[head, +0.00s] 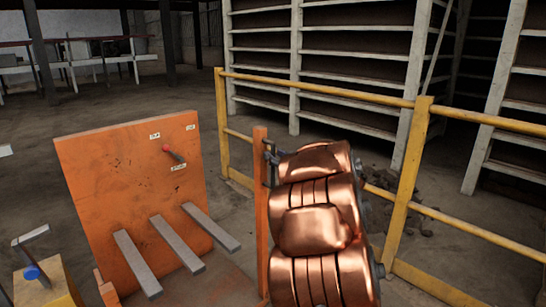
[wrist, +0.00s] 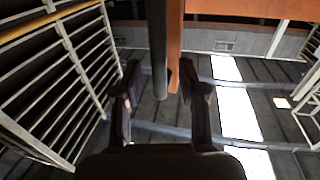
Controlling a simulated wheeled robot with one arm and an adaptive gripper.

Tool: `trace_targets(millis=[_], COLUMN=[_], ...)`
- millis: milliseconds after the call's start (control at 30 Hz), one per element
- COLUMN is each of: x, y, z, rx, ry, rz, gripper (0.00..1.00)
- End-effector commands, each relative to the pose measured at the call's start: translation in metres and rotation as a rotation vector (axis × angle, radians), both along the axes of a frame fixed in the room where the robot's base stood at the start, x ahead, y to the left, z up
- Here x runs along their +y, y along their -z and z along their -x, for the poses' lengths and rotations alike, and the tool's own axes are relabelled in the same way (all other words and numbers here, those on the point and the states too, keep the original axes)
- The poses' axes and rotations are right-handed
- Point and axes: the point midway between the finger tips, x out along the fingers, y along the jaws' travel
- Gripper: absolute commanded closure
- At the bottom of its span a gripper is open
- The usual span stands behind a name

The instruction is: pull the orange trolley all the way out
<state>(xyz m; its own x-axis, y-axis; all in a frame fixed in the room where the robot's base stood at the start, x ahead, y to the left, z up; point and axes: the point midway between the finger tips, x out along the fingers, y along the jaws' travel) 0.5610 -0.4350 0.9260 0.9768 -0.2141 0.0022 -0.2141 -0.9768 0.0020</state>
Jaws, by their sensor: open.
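The orange trolley has a large upright orange panel (head: 130,190) at the left of the head view, with a small red-knobbed lever, white labels and several grey bars sticking out. An orange post (head: 261,190) stands right of the panel, partly behind my copper-coloured arm; I cannot tell how it joins the panel. My gripper (head: 270,152) is near the top of this post, mostly hidden by my arm. In the wrist view my gripper (wrist: 160,80) has its fingers spread apart. An orange post (wrist: 175,40) and a dark bar (wrist: 157,50) appear between them; contact is unclear.
A yellow railing (head: 410,180) runs behind and to the right of my arm, close to it. Pale shelving (head: 350,55) stands beyond it, with rubble (head: 400,205) on the floor. A yellow block with a blue knob (head: 45,280) is at lower left. Open floor lies behind the panel.

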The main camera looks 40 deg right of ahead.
Motion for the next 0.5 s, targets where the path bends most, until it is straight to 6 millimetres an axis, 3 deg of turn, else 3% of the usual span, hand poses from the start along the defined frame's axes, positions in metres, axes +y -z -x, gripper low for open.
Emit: trace_targets(millis=[167,433,500], x=[-0.004,-0.005,-0.005], y=[0.003,0.002,0.002], z=[-0.015,-0.017,-0.017], rx=[0.003,0.002,0.002], ry=[0.003,0.003,0.003], rz=[-0.003,-0.003,-0.003], gripper=[0.59,0.59,0.65])
